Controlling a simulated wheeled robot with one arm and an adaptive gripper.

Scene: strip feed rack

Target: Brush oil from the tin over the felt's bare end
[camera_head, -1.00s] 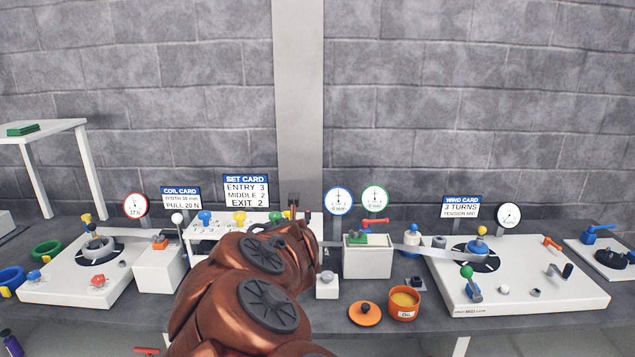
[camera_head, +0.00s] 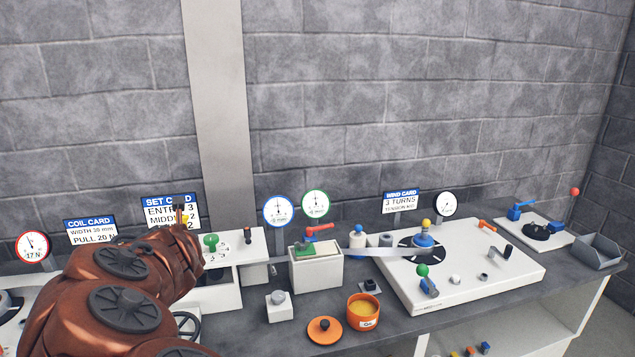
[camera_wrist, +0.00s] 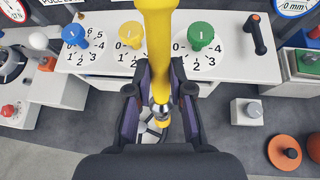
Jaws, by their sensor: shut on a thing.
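The orange oil tin (camera_head: 362,312) stands open at the table's front, with yellow oil inside and a label on its side. It also shows at the right edge of the wrist view (camera_wrist: 315,149). My gripper (camera_wrist: 160,100) is shut on a long yellow-handled tool (camera_wrist: 158,45) with a silver collar. I cannot tell whether it has bristles. In the head view my arm hides most of the gripper, left of the tin. A green pad, perhaps the felt (camera_head: 303,248), sits on a white box below a red lever. Its bare end cannot be made out.
The tin's orange lid (camera_head: 325,331) lies left of it, and a small grey-white block (camera_head: 281,306) stands behind the lid. A white panel with blue, yellow and green knobs (camera_wrist: 201,35) lies beyond my gripper. A metal strip runs to the white winder (camera_head: 480,270).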

